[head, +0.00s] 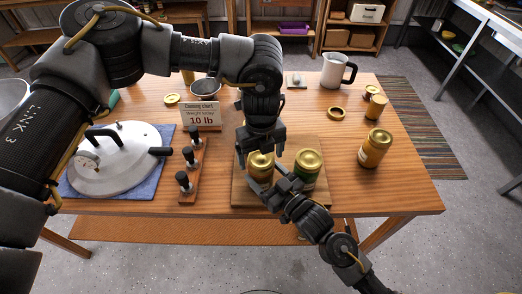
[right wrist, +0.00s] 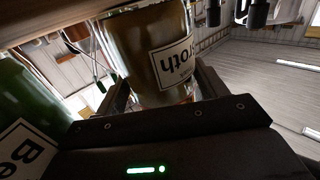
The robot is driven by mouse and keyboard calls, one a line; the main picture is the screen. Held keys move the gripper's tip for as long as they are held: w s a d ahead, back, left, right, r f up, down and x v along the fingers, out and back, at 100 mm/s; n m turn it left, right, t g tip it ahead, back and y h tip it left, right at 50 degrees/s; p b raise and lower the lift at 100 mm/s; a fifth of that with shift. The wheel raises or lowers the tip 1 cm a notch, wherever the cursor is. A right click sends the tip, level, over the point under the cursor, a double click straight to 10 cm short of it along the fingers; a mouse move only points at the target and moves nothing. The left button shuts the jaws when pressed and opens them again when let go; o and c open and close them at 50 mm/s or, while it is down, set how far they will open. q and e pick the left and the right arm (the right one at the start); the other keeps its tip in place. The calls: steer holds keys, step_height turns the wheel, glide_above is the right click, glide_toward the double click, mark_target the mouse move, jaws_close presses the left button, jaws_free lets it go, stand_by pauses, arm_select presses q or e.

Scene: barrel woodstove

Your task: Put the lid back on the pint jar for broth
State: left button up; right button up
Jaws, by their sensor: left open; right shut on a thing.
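The broth jar (head: 260,173), brown with a gold top, stands on the wooden board (head: 240,196). In the right wrist view the jar (right wrist: 150,55) shows its "Broth" label upside down between the finger tips. My right gripper (head: 267,189) is shut on the jar's body from the front. My left gripper (head: 262,147) is open and points down just above the gold top (head: 261,159). Its fingers partly cover the top, so I cannot tell how the lid is seated. A flat gold lid (head: 171,99) lies at the back left of the table.
A green jar (head: 307,168) with a gold top stands close right of the broth jar. An amber jar (head: 374,148), a gold ring (head: 337,114) and a white mug (head: 337,70) are farther right. A canner lid (head: 116,160) and knobbed rack (head: 190,170) lie left.

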arm_select(q)
steer(key=shift+c, duration=0.3)
steer(key=c, duration=1)
steer(key=o, duration=1.2)
step_height(320, 180, up, 12)
